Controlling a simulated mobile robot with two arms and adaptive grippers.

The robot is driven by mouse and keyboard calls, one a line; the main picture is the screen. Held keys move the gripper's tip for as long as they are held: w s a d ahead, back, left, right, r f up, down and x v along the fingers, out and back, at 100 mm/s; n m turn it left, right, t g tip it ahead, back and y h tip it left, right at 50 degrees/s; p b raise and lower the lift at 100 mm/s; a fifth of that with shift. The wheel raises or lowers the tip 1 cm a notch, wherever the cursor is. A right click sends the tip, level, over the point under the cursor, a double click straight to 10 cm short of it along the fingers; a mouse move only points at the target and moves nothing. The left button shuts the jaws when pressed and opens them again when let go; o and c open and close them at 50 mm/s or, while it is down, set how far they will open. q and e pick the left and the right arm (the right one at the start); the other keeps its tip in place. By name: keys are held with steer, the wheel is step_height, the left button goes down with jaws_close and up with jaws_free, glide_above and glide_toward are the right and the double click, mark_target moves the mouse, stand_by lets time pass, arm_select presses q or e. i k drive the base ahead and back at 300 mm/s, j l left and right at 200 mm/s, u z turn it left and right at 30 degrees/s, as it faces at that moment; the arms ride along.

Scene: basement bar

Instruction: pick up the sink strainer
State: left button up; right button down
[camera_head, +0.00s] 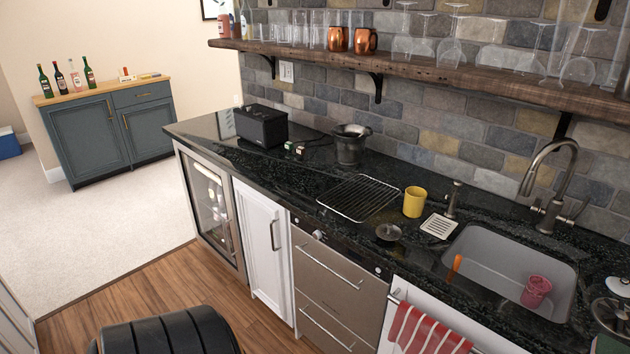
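A small round metal piece (388,232), which looks like the sink strainer, lies on the black counter (300,175) near its front edge. It is left of the sink (495,262), below the yellow cup (414,202) and beside a white slotted square dish (439,226). Nothing covers it. Neither of my grippers is in view.
A wire rack (360,197) lies left of the yellow cup. A wooden shelf (450,75) with glasses overhangs the counter. A black padded seat (170,332) is at bottom left.

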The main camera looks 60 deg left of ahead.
mark_target(388, 231)
steer(key=u, duration=1.3)
